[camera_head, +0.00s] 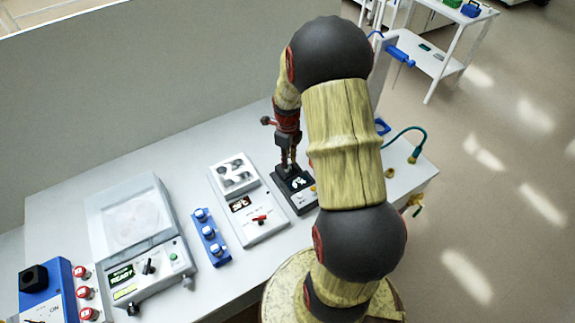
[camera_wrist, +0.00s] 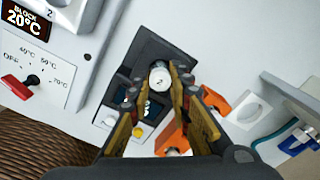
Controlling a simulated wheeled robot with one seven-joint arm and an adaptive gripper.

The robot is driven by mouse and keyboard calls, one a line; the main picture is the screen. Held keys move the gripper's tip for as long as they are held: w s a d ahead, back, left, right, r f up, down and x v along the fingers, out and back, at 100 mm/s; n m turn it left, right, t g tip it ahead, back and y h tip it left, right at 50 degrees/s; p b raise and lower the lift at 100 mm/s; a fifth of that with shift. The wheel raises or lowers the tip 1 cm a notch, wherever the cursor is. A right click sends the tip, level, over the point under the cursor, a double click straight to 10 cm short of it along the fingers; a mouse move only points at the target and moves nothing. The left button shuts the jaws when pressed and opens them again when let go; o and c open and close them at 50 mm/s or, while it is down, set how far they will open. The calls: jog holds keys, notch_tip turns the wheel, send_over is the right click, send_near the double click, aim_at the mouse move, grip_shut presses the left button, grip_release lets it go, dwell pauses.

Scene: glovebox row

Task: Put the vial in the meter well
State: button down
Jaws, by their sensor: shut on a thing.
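The vial (camera_wrist: 160,77) shows end-on in the wrist view as a pale round cap between my fingertips. My gripper (camera_wrist: 160,88) is shut on it and points down over the meter. The meter (camera_wrist: 122,90) is a dark box with a small display and a few knobs. In the head view the meter (camera_head: 303,200) stands on the bench to the right of the heating block, with my gripper (camera_head: 288,166) right above its back part. The well is hidden under the vial and fingers. I cannot tell whether the vial is inside it or above it.
The heating block (camera_head: 258,217), with a red knob, stands close left of the meter. A blue rack with several vials (camera_head: 211,238) and a clear-lidded centrifuge (camera_head: 135,222) are further left. Orange parts (camera_wrist: 173,138) and a white ring holder (camera_wrist: 248,110) lie right of the meter.

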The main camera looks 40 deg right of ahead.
notch_tip(320, 180, down, 2)
jog(key=shift+s+f+b, duration=0.1)
jog(key=shift+f+b, duration=0.05)
jog(key=shift+b, duration=0.2)
jog(key=c, duration=1.6)
grip_release()
jog(key=shift+c, duration=0.2)
